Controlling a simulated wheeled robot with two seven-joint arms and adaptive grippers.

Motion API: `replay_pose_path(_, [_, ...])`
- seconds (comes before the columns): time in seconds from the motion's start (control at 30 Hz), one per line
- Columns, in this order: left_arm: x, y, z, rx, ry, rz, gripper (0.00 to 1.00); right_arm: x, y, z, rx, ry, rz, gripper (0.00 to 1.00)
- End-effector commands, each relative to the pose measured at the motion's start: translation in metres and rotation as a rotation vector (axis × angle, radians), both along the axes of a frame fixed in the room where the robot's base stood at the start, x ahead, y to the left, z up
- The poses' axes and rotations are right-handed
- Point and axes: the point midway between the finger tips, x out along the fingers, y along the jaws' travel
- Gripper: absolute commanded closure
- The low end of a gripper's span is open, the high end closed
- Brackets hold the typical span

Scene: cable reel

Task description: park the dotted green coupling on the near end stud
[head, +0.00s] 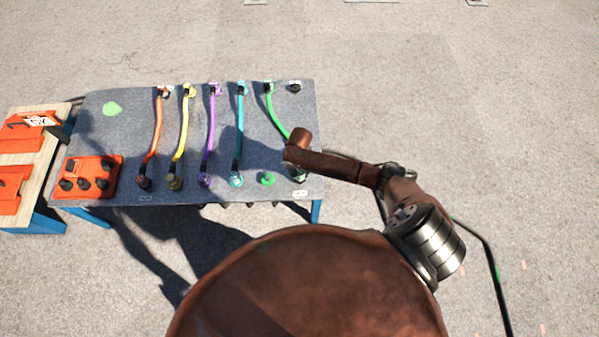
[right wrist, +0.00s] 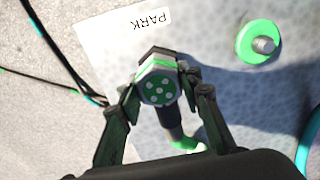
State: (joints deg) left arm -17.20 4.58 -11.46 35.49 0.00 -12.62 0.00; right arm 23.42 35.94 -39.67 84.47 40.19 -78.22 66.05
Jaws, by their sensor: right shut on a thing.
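The dotted green coupling (right wrist: 158,86) is held between the two fingers of my right gripper (right wrist: 162,92) in the right wrist view. Its green end face with white dots faces the camera, and the green cable (right wrist: 188,144) trails from it. In the head view my right gripper (head: 299,176) is at the near right corner of the table, mostly hidden under my arm. The coupling is beside a white PARK label (right wrist: 122,35). Any stud under the coupling is hidden, so I cannot tell whether it is seated. My left gripper is out of view.
A green-ringed stud (right wrist: 262,43) stands bare beside the held coupling. Teal (head: 239,135), purple (head: 209,135), yellow (head: 182,135) and orange (head: 154,135) cables run across the table to the left. A black stud (head: 295,87) stands at the far right corner. An orange box (head: 92,172) sits near left.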

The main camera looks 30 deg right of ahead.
Motion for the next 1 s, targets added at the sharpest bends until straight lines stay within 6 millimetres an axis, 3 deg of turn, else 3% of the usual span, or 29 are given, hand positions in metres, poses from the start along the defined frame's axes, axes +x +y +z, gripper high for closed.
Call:
replay_pose_path(0.27, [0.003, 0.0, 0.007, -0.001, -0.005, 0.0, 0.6, 0.001, 0.0, 0.002, 0.0, -0.001, -0.001, 0.96])
replay_pose_path(0.93, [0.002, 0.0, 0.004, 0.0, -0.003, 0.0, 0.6, 0.001, 0.0, -0.009, 0.0, -0.001, 0.0, 0.96])
replay_pose_path(0.97, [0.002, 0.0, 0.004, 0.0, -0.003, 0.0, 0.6, 0.001, 0.0, -0.009, 0.0, -0.001, 0.0, 0.65])
replay_pose_path(1.0, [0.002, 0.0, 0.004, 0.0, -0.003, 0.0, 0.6, 0.001, 0.0, -0.008, 0.0, -0.001, 0.0, 0.62])
